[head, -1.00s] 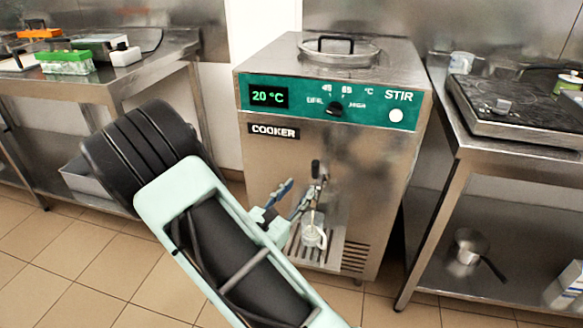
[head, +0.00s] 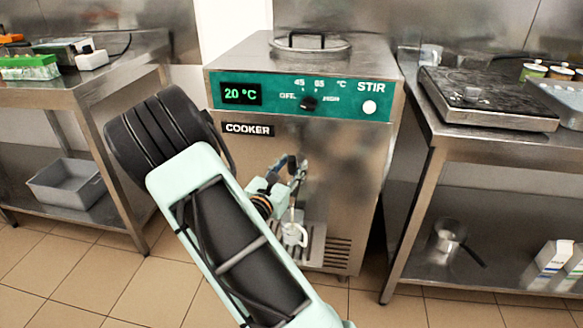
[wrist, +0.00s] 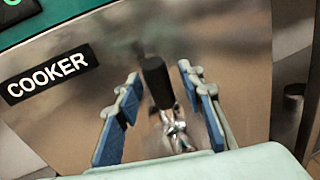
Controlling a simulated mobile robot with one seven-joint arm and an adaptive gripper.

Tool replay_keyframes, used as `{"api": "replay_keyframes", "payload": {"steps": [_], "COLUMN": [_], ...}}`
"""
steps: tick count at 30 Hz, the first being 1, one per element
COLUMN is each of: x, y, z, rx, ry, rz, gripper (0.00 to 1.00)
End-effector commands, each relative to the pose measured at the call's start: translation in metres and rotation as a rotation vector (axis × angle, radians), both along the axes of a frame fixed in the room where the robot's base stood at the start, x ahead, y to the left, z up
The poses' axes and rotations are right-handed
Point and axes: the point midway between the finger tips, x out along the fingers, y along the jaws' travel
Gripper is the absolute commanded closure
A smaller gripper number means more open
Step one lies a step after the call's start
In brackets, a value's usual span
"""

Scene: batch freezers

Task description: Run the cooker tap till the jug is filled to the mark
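The cooker (head: 300,160) is a steel cabinet with a green panel reading 20 °C. Its tap (head: 300,172) is on the front; the black tap handle (wrist: 157,82) shows upright in the wrist view. My gripper (wrist: 158,78) is open, one blue-padded finger on each side of the handle, with gaps showing. In the head view my gripper (head: 288,165) overlaps the handle and hides most of it. The white jug (head: 294,236) stands under the tap on the drip tray (head: 316,250). A pale streak joins spout and jug; I cannot tell whether it is liquid. The jug's mark and level are unreadable.
A steel table (head: 445,140) with a hot plate (head: 487,98) stands close on the right, with a pan (head: 447,238) on its lower shelf. Another steel table (head: 80,92) stands left, with a grey bin (head: 75,185) below. Tiled floor is clear between.

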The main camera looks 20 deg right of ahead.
Motion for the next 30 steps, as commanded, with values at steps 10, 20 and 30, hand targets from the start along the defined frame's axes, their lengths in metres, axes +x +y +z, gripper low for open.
{"api": "replay_keyframes", "payload": {"steps": [10,20,30], "x": [0.0000,-0.0001,0.0033], "y": [0.0003,0.0004,-0.0025], "z": [0.0001,0.0001,0.0072], "rx": [0.000,0.000,0.023], "ry": [0.000,0.000,0.033], "rz": [0.000,0.000,-0.001], "gripper": [0.82,1.00,1.00]}}
